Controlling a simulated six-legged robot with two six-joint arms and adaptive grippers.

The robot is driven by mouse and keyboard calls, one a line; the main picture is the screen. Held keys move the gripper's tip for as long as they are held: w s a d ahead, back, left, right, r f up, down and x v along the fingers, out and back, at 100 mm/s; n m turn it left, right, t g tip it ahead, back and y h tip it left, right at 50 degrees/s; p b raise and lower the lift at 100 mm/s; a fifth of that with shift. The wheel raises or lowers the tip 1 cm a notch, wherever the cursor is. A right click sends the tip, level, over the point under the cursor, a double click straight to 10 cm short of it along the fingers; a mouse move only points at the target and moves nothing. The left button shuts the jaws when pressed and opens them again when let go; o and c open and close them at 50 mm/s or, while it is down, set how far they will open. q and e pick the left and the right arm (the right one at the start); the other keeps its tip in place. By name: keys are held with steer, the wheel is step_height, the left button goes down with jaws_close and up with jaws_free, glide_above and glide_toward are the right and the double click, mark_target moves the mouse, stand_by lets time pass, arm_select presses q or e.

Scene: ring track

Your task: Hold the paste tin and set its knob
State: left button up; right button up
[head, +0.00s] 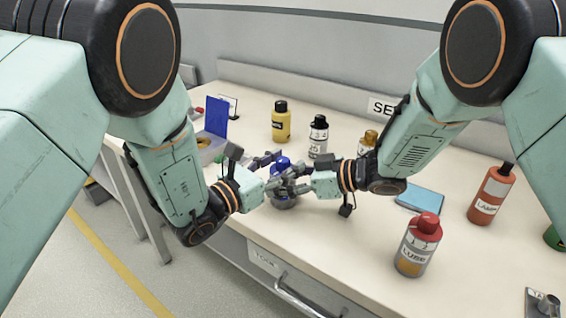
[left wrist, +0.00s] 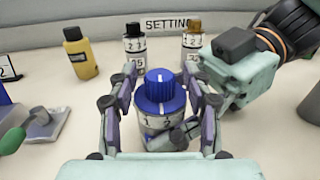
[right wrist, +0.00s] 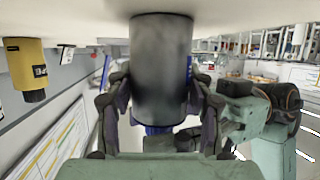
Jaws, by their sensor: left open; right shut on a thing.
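The paste tin (head: 284,202) stands between my two grippers near the table's front edge, mostly hidden by fingers in the head view. Its blue knob (left wrist: 160,86) has a white pointer line on top, and the numbers 1 and 2 show on the pale band below. My left gripper (head: 272,174) is open, with its fingers on either side of the knob and upper tin. My right gripper (head: 299,178) is shut on the tin's body. In the right wrist view the tin shows as a dark grey cylinder (right wrist: 162,70) between the fingers, apparently upside down.
A yellow bottle (head: 281,122), a black-capped bottle (head: 318,138) and a gold-capped bottle (left wrist: 192,45) stand behind, by a "SETTING" sign (left wrist: 168,24). A red-capped lube bottle (head: 416,246), an orange bottle (head: 491,195) and a blue pad (head: 421,198) are at right.

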arm_select(q)
steer(key=v, duration=1.2)
steer(key=w+a+r+m+g+h, duration=0.1)
steer(key=w+a+r+m+h, duration=0.1)
steer(key=w+a, duration=0.1)
steer(key=w+d+g, duration=0.1)
steer(key=w+d, duration=0.1)
steer(key=d, duration=0.1)
steer(key=w+d+f+m+g+h, duration=0.1)
steer(key=d, duration=0.3)
steer(key=w+d+m+g, duration=0.1)
steer(key=w+d+g, duration=0.1)
steer(key=d, duration=0.2)
steer(key=shift+w+d+f+h, duration=0.15)
steer(key=shift+w+f+h, duration=0.1)
steer(key=shift+w+h, duration=0.05)
stand_by(0.3)
